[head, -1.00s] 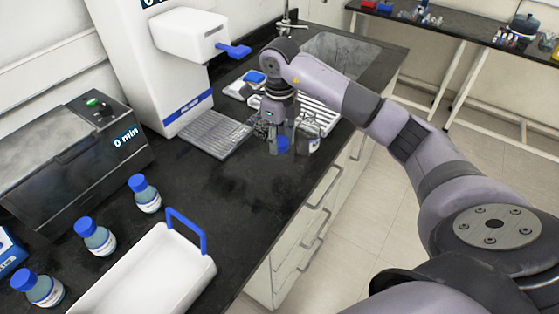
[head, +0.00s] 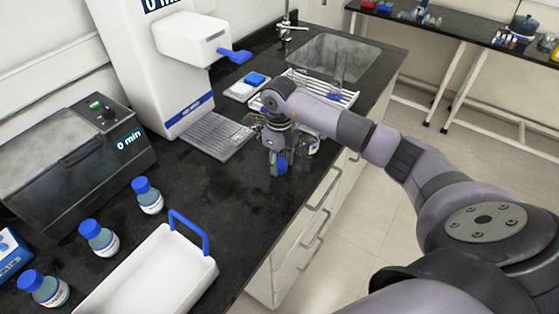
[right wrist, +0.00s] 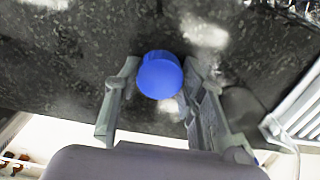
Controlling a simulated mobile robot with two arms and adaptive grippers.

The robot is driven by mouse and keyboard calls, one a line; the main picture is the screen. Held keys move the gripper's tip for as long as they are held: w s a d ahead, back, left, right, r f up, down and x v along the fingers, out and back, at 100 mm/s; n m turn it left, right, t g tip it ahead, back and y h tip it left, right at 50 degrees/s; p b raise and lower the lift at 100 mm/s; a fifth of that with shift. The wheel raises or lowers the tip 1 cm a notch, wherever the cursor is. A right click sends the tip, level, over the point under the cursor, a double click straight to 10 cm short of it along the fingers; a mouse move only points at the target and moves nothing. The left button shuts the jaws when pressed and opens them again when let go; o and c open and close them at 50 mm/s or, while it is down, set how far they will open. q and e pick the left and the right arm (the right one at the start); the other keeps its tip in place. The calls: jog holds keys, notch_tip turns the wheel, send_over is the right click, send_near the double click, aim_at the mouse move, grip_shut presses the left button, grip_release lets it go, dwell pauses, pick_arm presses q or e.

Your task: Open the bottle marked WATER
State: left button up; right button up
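My right gripper (head: 277,168) is over the black counter near its front edge. A blue cap (head: 281,166) sits between its fingertips, with no bottle visible under it. In the right wrist view the cap (right wrist: 160,75) fills the gap between the two fingers. A clear bottle with a pale label (head: 313,146) stands just right of the gripper, partly hidden by the arm; I see no blue cap on it. Three blue-capped bottles stand at left: one at the back (head: 147,196), one in the middle (head: 99,238), one in front (head: 44,288). Labels are unreadable. My left gripper is not visible.
A white tray with a blue handle (head: 205,270) lies in front of the bottles. A grey bath (head: 75,150) and a white dispenser (head: 150,70) stand behind. A white rack (head: 345,97) and sink (head: 335,55) lie beyond the arm. The counter's middle (head: 215,185) is clear.

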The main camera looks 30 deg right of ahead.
aim_at(280, 163)
jog(key=o, duration=0.4)
jog(key=shift+r, duration=0.15)
notch_tip(280, 163, up, 12)
jog(key=b, duration=0.3)
